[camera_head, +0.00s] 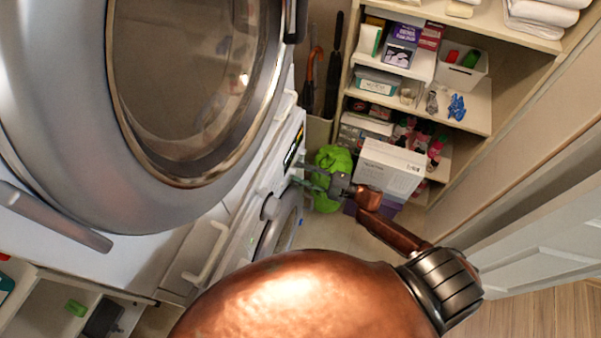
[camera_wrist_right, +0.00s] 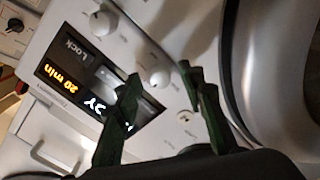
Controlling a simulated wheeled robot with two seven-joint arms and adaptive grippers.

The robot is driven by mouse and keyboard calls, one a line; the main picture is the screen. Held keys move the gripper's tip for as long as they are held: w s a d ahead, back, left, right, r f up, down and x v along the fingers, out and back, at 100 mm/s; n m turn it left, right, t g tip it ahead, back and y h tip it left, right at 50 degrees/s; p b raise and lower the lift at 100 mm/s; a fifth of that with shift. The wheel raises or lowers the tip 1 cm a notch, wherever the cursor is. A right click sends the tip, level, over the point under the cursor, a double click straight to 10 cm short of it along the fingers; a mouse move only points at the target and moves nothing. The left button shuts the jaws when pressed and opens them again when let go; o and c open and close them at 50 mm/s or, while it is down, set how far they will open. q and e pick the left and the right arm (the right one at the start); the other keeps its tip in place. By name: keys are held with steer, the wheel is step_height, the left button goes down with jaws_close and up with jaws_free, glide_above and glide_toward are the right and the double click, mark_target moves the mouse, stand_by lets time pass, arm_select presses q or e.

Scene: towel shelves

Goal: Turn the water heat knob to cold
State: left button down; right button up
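My right gripper (camera_head: 312,177) reaches the front panel of the lower white machine (camera_head: 283,165), below the large round door. In the right wrist view, the dark green fingers of this gripper (camera_wrist_right: 159,73) are spread apart in front of the panel. A white round knob (camera_wrist_right: 160,79) shows between the fingertips; I cannot tell whether they touch it. Another knob (camera_wrist_right: 101,22) is farther up the panel, and a small round control (camera_wrist_right: 185,117) is below. Their labels are too small to read, so I cannot tell which sets water heat. My left gripper is out of view.
A lit display (camera_wrist_right: 62,75) reads "20 min" beside the knobs. The large grey round door (camera_head: 190,90) overhangs the panel. Open shelves (camera_head: 478,105) hold boxes and towels at the back right. A green cloth (camera_head: 333,160) lies behind the gripper.

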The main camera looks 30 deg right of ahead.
steer(key=v, duration=1.1)
steer(key=shift+s+d, duration=0.25)
steer(key=shift+s, duration=0.05)
steer(key=d+f+m+h, duration=0.3)
steer(key=d+f, duration=0.1)
steer(key=f, duration=0.3)
steer(key=d+f+m+h, duration=0.3)
steer(key=f+m, duration=0.1)
steer(key=f, duration=0.4)
steer(key=s+d+f+m+g+h, duration=0.1)
steer(key=s+d+f+m+h, duration=0.15)
steer(key=s+f, duration=0.4)
steer(key=s+d+f+m+g+h, duration=0.2)
steer(key=s+f+m, duration=0.1)
steer(key=f, duration=0.7)
steer(key=s+a+f+m+g, duration=0.2)
steer(key=s+f, duration=0.5)
steer(key=s, duration=0.4)
steer(key=s+a+f+m+g+h, duration=0.1)
steer(key=s+a+f+m+g, duration=0.1)
steer(key=s+a+f+g, duration=0.2)
steer(key=s+a+f+m+g, duration=0.2)
steer(key=s+a+f, duration=0.3)
steer(key=s+f, duration=0.5)
steer(key=s+g, duration=0.1)
steer(key=s, duration=0.7)
steer(key=shift+s+a+f+m+g+h, duration=0.3)
steer(key=shift+a+m+g+h, duration=0.05)
steer(key=shift+g, duration=0.05)
steer(key=shift+c, duration=1)
